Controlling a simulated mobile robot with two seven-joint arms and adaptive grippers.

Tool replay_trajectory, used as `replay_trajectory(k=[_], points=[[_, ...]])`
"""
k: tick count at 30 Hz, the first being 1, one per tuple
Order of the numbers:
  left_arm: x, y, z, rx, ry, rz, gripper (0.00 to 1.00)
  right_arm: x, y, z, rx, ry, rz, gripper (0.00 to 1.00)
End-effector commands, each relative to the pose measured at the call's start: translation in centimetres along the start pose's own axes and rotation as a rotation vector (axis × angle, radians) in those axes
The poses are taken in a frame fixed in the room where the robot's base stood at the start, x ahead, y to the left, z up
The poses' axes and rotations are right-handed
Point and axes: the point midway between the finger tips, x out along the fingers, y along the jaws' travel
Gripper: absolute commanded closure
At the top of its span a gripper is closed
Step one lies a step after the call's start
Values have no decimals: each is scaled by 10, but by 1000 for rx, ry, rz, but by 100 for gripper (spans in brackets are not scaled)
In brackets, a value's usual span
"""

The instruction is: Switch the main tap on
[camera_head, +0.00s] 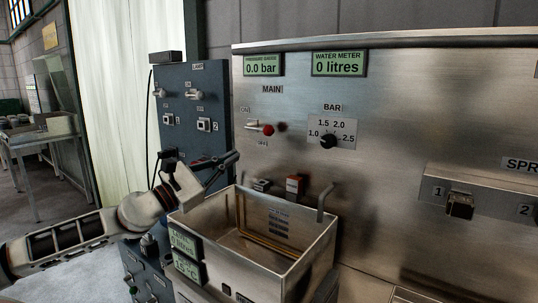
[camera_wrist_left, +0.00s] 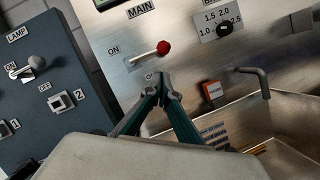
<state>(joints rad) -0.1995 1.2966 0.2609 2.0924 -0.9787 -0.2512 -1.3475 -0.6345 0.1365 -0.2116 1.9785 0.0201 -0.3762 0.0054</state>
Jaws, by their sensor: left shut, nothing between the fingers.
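The main tap is a small metal lever with a red knob (camera_head: 268,130) on the steel panel, under the MAIN label. An ON label is near its upper left and an OFF label is below it. It also shows in the left wrist view, its red knob (camera_wrist_left: 163,47) to the right of its base. Which setting the lever is at, I cannot tell. My left gripper (camera_head: 236,156) is shut and empty, a little below and left of the tap. In the left wrist view its fingertips (camera_wrist_left: 162,84) are below the knob, apart from it. My right gripper is out of view.
The pressure display (camera_head: 262,65) reads 0.0 bar and the water meter (camera_head: 338,63) reads 0 litres. A black BAR dial (camera_head: 328,141) is right of the tap. A steel basin (camera_head: 308,255) stands below my gripper. A blue switch panel (camera_head: 182,97) is at left.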

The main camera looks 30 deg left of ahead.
Motion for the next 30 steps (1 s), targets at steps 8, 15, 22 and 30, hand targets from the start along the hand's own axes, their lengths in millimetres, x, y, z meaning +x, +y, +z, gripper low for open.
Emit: replay_trajectory(k=[8, 15, 22, 30], points=[[0, -1, -1, -1, 0, 0, 100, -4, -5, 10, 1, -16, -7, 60], [2, -2, -1, -1, -1, 0, 100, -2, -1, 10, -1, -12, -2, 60], [13, -4, -2, -3, -4, -3, 100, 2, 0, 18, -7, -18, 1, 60], [26, 0, -2, -2, 1, 3, 100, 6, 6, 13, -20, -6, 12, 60]])
